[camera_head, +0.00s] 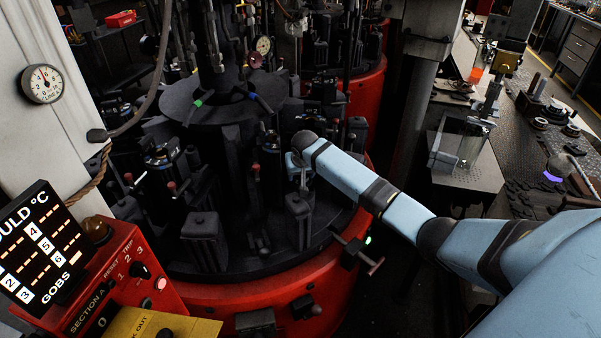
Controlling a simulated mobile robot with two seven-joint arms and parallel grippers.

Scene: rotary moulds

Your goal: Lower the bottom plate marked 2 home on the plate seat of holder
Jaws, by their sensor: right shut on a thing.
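My right arm reaches in from the right over the dark rotary mould machine. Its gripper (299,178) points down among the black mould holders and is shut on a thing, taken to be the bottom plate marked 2. The plate and its mark cannot be made out, being small, dark and hidden by the wrist. A dark block-shaped holder (300,220) stands just below the gripper. Its plate seat cannot be seen clearly, and I cannot tell whether the plate touches it. My left gripper is not in view.
The machine's red base ring (260,300) curves around the front. Several black posts and blocks crowd the table, with a central column (225,100) behind. A red control box (125,275) and display (40,245) stand front left. A clear-sided stand (460,145) is at right.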

